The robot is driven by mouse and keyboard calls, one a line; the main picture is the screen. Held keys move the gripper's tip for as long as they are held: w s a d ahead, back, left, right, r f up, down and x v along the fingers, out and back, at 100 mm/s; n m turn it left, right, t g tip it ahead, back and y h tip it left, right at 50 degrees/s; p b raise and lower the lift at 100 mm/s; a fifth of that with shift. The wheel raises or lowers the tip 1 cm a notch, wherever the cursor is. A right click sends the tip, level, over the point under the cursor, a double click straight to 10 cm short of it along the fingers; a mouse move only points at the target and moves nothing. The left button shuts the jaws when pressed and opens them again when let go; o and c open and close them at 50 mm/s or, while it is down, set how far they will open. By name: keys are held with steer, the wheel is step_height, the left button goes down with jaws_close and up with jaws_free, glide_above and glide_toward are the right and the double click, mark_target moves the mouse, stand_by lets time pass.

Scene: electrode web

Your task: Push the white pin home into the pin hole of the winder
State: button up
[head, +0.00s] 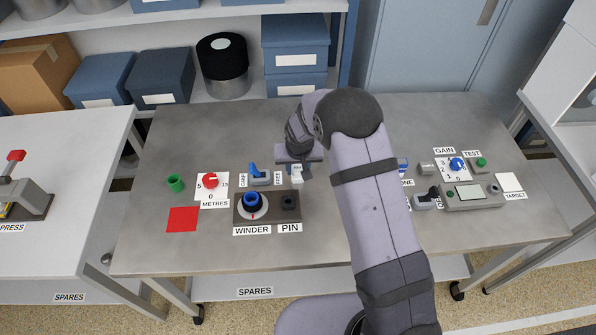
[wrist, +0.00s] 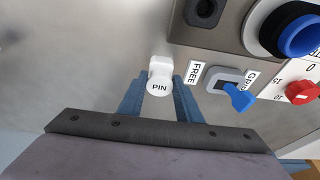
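The white pin (head: 297,174), with PIN printed on its end, is between the two blue fingers of my gripper (wrist: 160,88). I cannot tell how high the pin is above the bench. The winder (head: 266,217) is a dark base with a blue-ringed knob (head: 251,202) on a white dial. Its pin hole is in a black square block (head: 289,202), empty as seen, also at the top of the wrist view (wrist: 203,11). The pin is behind the block, apart from it.
A red knob (head: 210,181), a green cylinder (head: 175,183) and a red square (head: 183,219) lie farther left. A meter box (head: 470,195) stands on the right. The bench front is clear.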

mark_target(298, 169)
steer(key=shift+r+p, duration=0.45)
steer(key=shift+r, duration=0.35)
stand_by(0.7)
steer(key=shift+r+p, duration=0.85)
steer(key=shift+r, duration=0.55)
